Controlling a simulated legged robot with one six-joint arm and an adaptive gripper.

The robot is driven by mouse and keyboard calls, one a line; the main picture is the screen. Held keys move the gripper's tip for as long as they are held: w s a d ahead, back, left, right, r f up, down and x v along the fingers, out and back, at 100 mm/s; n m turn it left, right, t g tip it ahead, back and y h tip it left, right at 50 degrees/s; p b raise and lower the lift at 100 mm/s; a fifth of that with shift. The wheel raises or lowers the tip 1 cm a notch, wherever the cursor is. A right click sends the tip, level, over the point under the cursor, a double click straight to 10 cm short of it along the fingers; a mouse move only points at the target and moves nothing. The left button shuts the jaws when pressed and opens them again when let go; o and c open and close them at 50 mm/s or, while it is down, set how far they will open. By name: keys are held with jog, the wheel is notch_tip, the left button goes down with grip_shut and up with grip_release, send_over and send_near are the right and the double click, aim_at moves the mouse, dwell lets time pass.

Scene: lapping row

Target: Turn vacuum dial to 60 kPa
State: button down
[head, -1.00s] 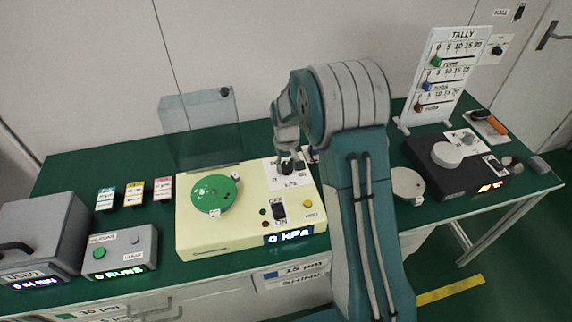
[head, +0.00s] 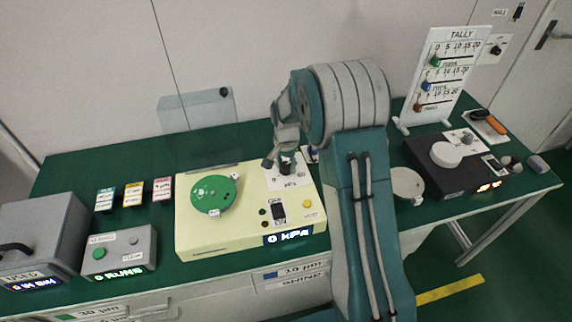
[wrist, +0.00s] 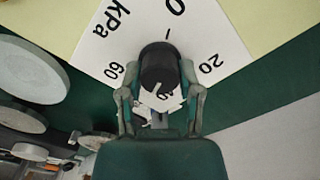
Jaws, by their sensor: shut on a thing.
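The vacuum dial is a black round knob (wrist: 160,66) on a white scale card (wrist: 212,45). In the wrist view the card shows 0 at the top, 20 at the right, 60 at the left and kPa at upper left. The mark under the knob is partly hidden. My gripper (wrist: 160,88) has one finger on each side of the knob and is shut on it. In the head view my gripper (head: 277,160) is over the dial at the back right of the cream machine (head: 215,244). The machine's display (head: 288,237) reads 0 kPa.
A green plate (head: 214,194) and a black rocker switch (head: 279,211) are on the cream machine. A clear shield (head: 199,110) stands behind it. A black machine (head: 435,180) and the tally board (head: 440,80) are to the right. Grey boxes (head: 50,225) are at left.

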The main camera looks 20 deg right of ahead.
aim_at(286, 163)
jog(key=m, duration=0.5)
jog(key=shift+m, duration=2.5)
jog(key=shift+c, duration=1.3)
grip_release()
notch_tip(286, 163, up, 12)
jog(key=shift+f, duration=0.1)
